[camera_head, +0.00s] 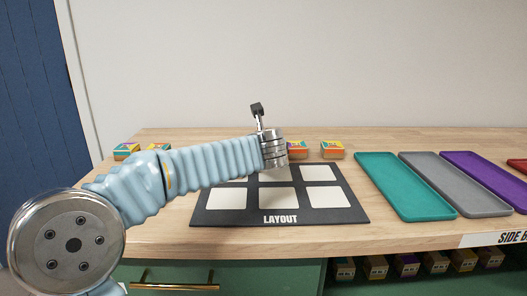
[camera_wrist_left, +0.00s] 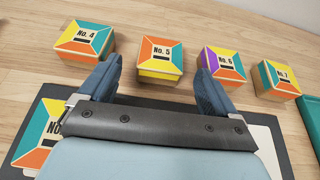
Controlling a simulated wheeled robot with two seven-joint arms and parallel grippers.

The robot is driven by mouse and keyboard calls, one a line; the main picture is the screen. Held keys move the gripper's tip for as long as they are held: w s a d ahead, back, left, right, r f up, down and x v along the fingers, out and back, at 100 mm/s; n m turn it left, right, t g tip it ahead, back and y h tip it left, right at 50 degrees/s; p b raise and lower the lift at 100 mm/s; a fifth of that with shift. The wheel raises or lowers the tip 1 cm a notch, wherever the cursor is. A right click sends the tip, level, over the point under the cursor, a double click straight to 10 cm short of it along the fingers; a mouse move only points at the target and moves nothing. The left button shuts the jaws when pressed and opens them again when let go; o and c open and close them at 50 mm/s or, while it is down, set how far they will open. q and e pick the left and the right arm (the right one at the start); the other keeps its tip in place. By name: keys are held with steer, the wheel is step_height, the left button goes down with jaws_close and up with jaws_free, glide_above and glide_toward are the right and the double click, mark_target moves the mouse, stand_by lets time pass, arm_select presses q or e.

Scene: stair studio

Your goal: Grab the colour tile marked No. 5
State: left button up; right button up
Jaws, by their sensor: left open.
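The tile marked No. 5 (camera_wrist_left: 160,60) is a small box with orange, yellow and teal faces, lying on the wooden worktop. In the left wrist view it shows between the two fingers of my left gripper (camera_wrist_left: 158,68), with a gap on each side. The gripper is open and empty; I cannot tell its height above the tile. In the head view my left wrist stands over the back of the layout mat, and its fingers and tile No. 5 are hidden. My right gripper is not in view.
Tile No. 4 (camera_wrist_left: 85,38) is left of No. 5; No. 6 (camera_wrist_left: 224,66) and No. 7 (camera_wrist_left: 277,80) are right. A tile (camera_wrist_left: 48,130) lies on the dark layout mat (camera_head: 230,217). Teal (camera_head: 400,185), grey (camera_head: 455,185) and purple (camera_head: 490,175) trays stand right.

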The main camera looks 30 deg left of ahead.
arm_select(q)
steer(key=x, duration=0.5)
steer(key=shift+r+p, duration=0.1)
steer(key=shift+p, duration=0.2)
steer(key=c, duration=1.1)
